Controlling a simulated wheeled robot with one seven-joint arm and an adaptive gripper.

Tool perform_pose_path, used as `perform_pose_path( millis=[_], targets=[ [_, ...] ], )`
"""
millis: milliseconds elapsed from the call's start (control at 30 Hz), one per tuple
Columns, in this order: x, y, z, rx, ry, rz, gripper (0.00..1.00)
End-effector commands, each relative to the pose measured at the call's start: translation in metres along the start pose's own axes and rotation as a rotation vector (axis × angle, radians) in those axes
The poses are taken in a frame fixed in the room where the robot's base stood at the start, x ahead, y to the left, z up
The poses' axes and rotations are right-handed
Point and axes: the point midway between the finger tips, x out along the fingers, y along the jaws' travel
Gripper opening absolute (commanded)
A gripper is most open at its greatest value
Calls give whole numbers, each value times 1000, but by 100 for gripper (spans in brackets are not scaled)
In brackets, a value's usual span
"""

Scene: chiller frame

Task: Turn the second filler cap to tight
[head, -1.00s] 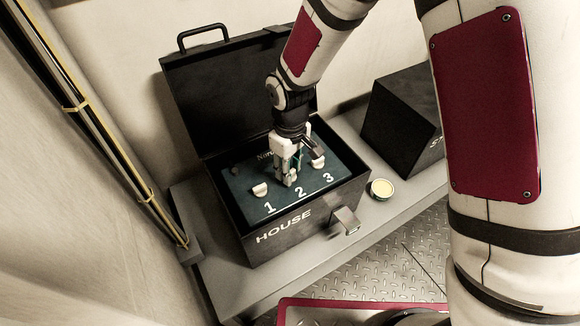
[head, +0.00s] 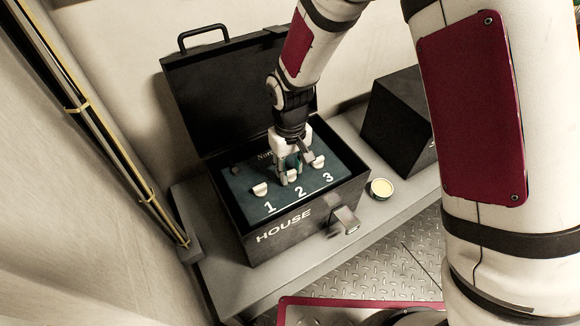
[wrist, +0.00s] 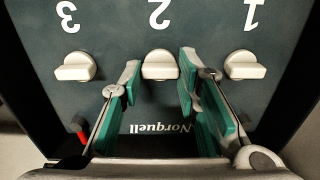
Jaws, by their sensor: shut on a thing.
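The second filler cap (head: 292,176) is a pale round cap with a raised grip bar on the dark blue panel, by the number 2. In the wrist view the second cap (wrist: 160,65) sits between my fingertips, its bar running across the picture. My gripper (head: 287,168) points down at it from above; in the wrist view my gripper (wrist: 158,72) has a green-padded finger on each side and is shut on the cap. Part of the cap is hidden by the fingers in the head view. Any tight mark is not readable.
The first cap (head: 260,189) and third cap (head: 318,161) flank it closely.

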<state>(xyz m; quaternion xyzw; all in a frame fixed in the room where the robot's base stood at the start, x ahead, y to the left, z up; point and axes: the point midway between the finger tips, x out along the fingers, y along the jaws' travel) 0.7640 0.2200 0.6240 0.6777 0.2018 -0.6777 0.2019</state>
Motion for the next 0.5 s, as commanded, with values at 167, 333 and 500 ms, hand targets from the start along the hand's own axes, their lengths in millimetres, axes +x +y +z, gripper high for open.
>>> perform_pose_path(
  millis=[167, 333, 500],
  targets=[
    [0, 0, 0, 2, 0, 0, 39],
    [0, 0, 0, 1, 0, 0, 50],
    [0, 0, 0, 1, 0, 0, 50]
  ],
)
